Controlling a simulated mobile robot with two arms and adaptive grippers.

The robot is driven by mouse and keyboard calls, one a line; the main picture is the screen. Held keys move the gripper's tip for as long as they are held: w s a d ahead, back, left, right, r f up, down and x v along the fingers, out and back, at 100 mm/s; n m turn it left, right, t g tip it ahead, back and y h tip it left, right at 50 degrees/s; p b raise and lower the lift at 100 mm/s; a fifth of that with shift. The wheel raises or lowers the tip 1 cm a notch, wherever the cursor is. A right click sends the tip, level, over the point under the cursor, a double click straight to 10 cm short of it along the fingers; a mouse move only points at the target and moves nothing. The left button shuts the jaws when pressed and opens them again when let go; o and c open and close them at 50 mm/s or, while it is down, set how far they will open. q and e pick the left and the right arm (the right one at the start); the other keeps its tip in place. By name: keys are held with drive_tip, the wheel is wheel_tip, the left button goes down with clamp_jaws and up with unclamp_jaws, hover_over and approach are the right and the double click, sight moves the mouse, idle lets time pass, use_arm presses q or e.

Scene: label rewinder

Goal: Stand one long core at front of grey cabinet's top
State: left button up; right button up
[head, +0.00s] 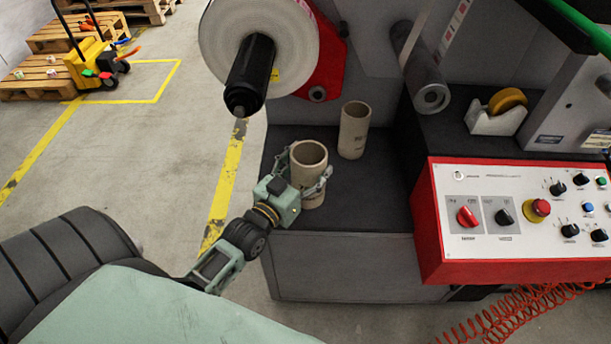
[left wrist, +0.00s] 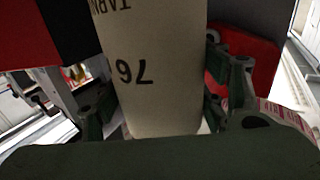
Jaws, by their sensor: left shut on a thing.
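My left gripper (head: 308,178) is shut around a tan cardboard core (head: 309,160) with an open top. The core stands upright at the front left of the grey cabinet's dark top (head: 385,205). In the left wrist view the core (left wrist: 160,70) fills the middle, with printed marks on its side and a finger on each side of it. Whether its base touches the top is hard to tell. A second core (head: 354,130) stands upright farther back on the same top, apart from the gripper. My right gripper is not in view.
A white roll on a black spindle (head: 250,75) overhangs the cabinet's back left. A red-edged control panel (head: 515,215) borders it on the right. A tape dispenser (head: 497,112) sits behind the panel. The top's front right is bare.

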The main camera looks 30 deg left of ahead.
use_arm(q)
drive_tip(key=shift+a+f, duration=0.4)
drive_tip(key=shift+a, duration=0.15)
wheel_tip(320, 180, down, 4)
drive_tip(key=shift+f, duration=0.1)
drive_tip(key=o, duration=1.3)
drive_tip(key=shift+s, duration=0.1)
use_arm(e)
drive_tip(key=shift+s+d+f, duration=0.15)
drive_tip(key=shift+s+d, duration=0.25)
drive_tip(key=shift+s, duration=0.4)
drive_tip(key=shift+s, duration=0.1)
